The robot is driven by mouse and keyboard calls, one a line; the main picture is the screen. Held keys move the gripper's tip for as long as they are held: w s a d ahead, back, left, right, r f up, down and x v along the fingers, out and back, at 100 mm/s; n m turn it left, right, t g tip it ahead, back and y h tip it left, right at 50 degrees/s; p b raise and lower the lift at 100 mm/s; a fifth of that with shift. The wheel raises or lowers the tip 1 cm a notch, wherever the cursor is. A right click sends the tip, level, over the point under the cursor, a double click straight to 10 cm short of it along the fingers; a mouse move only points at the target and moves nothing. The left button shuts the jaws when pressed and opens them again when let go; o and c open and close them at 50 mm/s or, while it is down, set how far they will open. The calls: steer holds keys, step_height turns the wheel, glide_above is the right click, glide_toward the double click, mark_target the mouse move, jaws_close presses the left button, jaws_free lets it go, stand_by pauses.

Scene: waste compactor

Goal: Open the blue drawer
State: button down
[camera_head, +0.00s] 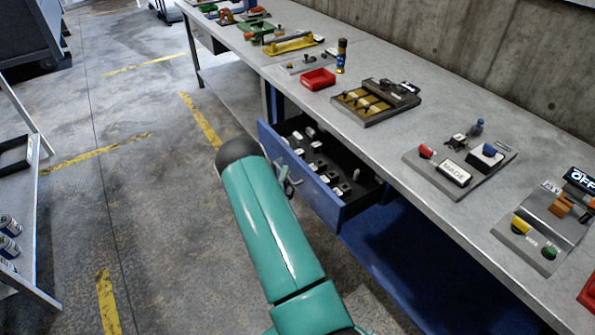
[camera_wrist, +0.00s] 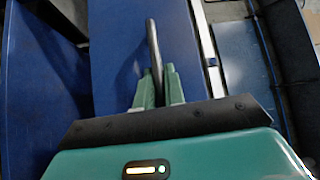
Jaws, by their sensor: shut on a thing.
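The blue drawer (camera_head: 322,203) is pulled out from under the grey workbench, and its dark inside with several small items shows in the head view. Its blue front (camera_wrist: 115,50) fills much of the middle of the wrist view. My gripper (camera_head: 288,184) is at the drawer front, partly hidden by my green arm in the head view. In the wrist view its green fingers (camera_wrist: 158,88) are shut on the grey bar handle (camera_wrist: 152,45), which stands out between them.
The long workbench (camera_head: 370,150) runs along the concrete wall. A red bin (camera_head: 318,79), a tray of dark parts (camera_head: 366,105) and button panels (camera_head: 455,172) stand on it. A shelf (camera_head: 20,165) stands at the left. The floor between is clear.

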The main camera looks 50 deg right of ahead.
steer(key=w+a, duration=0.2)
steer(key=a, duration=0.7)
steer(key=c, duration=1.5)
jaws_free()
steer(key=shift+a, duration=0.1)
steer(key=v, duration=1.3)
steer(key=shift+s+a, duration=0.2)
steer(key=shift+a, duration=0.1)
steer(key=shift+w, duration=0.1)
